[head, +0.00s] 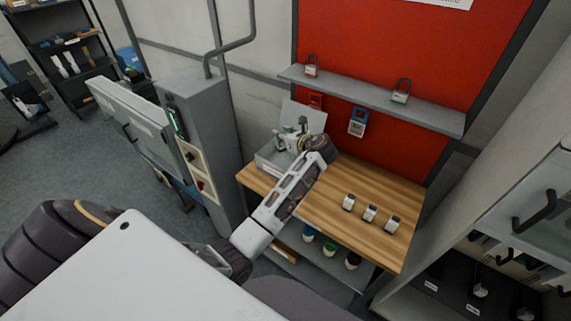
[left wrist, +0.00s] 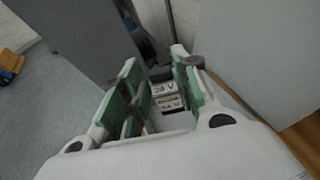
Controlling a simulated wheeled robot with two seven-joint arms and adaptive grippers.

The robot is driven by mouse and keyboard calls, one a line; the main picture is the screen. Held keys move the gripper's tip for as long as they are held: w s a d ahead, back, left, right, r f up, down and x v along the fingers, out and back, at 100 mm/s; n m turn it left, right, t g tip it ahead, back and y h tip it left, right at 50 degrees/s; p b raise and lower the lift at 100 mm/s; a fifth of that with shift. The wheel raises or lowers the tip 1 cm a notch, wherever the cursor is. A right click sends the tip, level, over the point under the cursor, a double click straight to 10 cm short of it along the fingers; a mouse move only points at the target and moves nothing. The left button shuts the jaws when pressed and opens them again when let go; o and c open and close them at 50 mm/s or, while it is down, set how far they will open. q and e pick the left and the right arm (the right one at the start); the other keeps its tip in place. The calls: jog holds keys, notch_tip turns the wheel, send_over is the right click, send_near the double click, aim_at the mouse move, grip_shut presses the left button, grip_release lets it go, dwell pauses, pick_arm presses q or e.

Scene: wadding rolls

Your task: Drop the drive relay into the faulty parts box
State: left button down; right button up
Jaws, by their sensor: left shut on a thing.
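My left gripper (head: 293,136) is at the far left part of the wooden table, over a light grey open box (head: 266,166), which I take for the faulty parts box. In the left wrist view its green-padded fingers (left wrist: 160,92) are shut on the drive relay (left wrist: 165,90), a small pale block with "24 V" on its face. In the head view the gripper mostly hides the relay, and the box's inside is largely covered. I cannot tell how high the relay is above the box. My right gripper is not in view.
Three small white-and-dark parts (head: 369,213) stand in a row on the wooden table (head: 330,221). A grey cabinet (head: 205,125) with an open door stands left of it. A shelf with padlocks (head: 400,91) hangs above. The table's middle is clear.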

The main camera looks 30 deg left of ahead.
pick_arm(q)
jog(key=c, duration=1.1)
grip_release()
jog(key=shift+o, duration=0.6)
jog(key=v, duration=1.2)
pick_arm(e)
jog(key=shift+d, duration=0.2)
